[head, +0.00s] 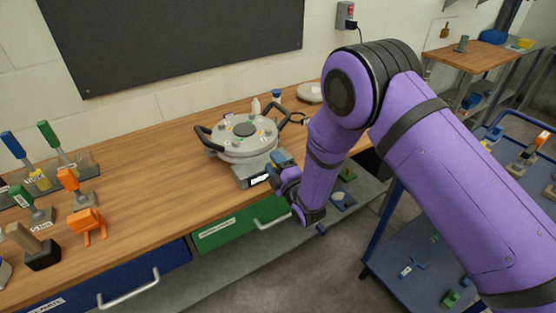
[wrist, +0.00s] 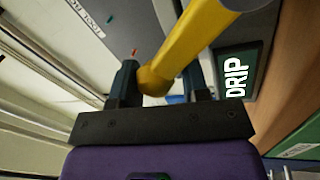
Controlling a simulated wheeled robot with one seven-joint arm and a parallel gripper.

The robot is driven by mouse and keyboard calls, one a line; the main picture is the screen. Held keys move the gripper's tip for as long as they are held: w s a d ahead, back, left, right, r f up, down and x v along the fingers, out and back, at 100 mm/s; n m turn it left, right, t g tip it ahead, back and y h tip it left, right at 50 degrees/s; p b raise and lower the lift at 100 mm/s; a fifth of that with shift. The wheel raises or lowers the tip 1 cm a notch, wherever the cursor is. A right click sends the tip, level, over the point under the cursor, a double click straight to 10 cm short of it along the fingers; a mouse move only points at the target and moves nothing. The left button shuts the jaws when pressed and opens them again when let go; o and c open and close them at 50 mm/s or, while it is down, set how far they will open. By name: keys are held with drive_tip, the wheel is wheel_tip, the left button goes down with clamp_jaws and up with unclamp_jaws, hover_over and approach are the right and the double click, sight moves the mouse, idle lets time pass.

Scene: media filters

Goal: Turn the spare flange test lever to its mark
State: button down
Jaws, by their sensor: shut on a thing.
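My gripper (wrist: 160,82) has its two dark fingers on either side of a yellow lever (wrist: 186,45), near its rounded yellow end, and is shut on it. In the wrist view the lever slants up to the right, out of the frame. In the head view my gripper (head: 284,166) is at the front right of the grey base under a round grey device (head: 243,138), and the arm hides the lever. A dark plate reading DRIP (wrist: 236,78) is beside the lever. No mark for the lever can be made out.
Several levers with blue, green and orange handles (head: 70,178) stand at the bench's left. An orange block-like object (head: 86,224) is in front of them. Drawer handles (head: 130,290) stick out below the bench edge. A blue cart (head: 420,250) stands at the right.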

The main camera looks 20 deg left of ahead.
drive_tip(key=shift+f+n, duration=0.2)
drive_tip(key=shift+n, duration=0.2)
drive_tip(key=c, duration=0.8)
unclamp_jaws()
drive_tip(key=shift+o, duration=0.2)
drive_tip(key=shift+s, duration=0.1)
drive_tip(key=shift+s, duration=0.1)
drive_tip(key=v, duration=1)
drive_tip(key=shift+d, duration=0.3)
drive_tip(key=shift+f, duration=0.1)
